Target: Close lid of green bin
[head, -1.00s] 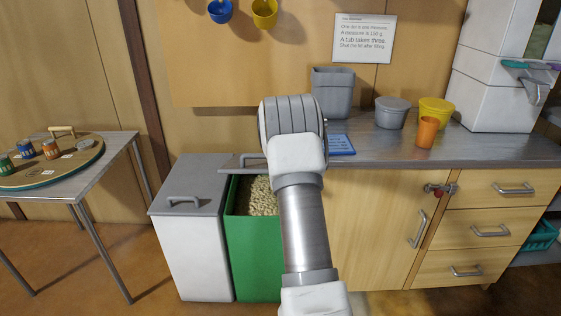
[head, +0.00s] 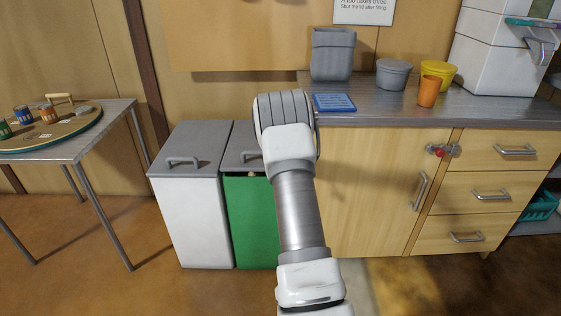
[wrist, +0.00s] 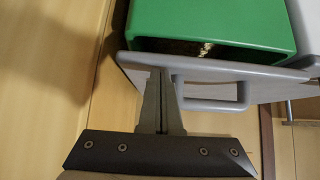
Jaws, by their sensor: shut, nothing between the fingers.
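The green bin (head: 250,222) stands between the white bin and the wood cabinet in the head view. Its grey lid (head: 240,143) lies nearly flat over the top, with a narrow dark gap at the front where some pale contents (head: 252,173) show. My arm hides the bin's right side. In the wrist view the green wall (wrist: 215,20), the grey lid edge (wrist: 280,83) and its loop handle (wrist: 243,95) show, with the gap between wall and lid. My gripper (wrist: 161,72) is shut and empty, at the lid beside one end of the handle; contact is unclear.
A white bin (head: 190,220) with a shut grey lid stands left of the green bin. A table (head: 75,150) stands at the far left.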

